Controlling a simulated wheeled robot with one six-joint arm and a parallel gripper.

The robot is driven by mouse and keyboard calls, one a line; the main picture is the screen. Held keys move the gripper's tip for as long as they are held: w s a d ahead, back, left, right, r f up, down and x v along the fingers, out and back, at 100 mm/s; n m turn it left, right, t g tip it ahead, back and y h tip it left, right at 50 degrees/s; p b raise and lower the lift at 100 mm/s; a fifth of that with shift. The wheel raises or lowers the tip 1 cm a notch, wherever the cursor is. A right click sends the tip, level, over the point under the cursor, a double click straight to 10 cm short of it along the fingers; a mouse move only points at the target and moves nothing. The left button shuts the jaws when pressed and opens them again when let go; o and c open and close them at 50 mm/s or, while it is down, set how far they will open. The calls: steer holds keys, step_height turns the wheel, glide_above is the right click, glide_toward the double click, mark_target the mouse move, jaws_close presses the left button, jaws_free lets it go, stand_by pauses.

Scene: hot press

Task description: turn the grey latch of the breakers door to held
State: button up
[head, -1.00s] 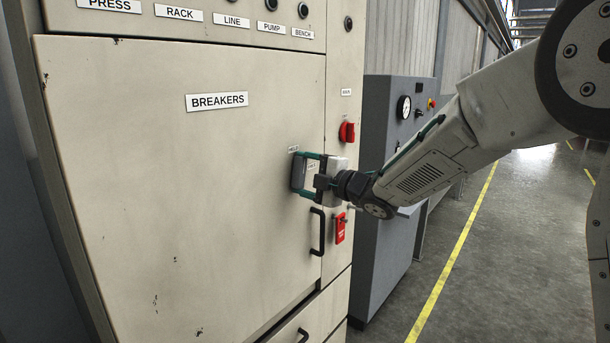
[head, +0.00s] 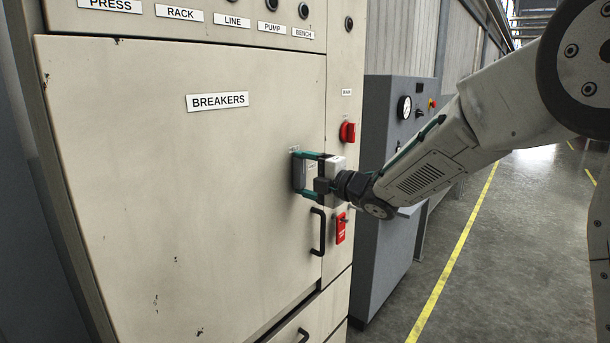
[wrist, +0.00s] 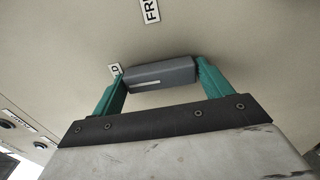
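The grey latch (wrist: 160,74) sits on the cream breakers door (head: 180,210), near its right edge and above the black handle. It shows as a grey block with a pale line along it. My gripper (head: 297,172) has one teal finger at each end of the latch. In the wrist view my gripper (wrist: 160,76) spans the latch lengthwise, and both fingertips appear to touch its ends. The latch's left end is beside a partly hidden label ending in "LD" (wrist: 115,69). A label starting "FR" (wrist: 151,10) is farther up, away from the latch.
A black door handle (head: 318,231) is just below my gripper. A red rotary switch (head: 347,132) and a red tag (head: 341,228) are on the panel to the right. The floor at right is clear.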

steer(key=shift+o, duration=1)
steer(key=v, duration=0.7)
steer(key=shift+s+d, duration=0.25)
steer(key=shift+d, duration=0.05)
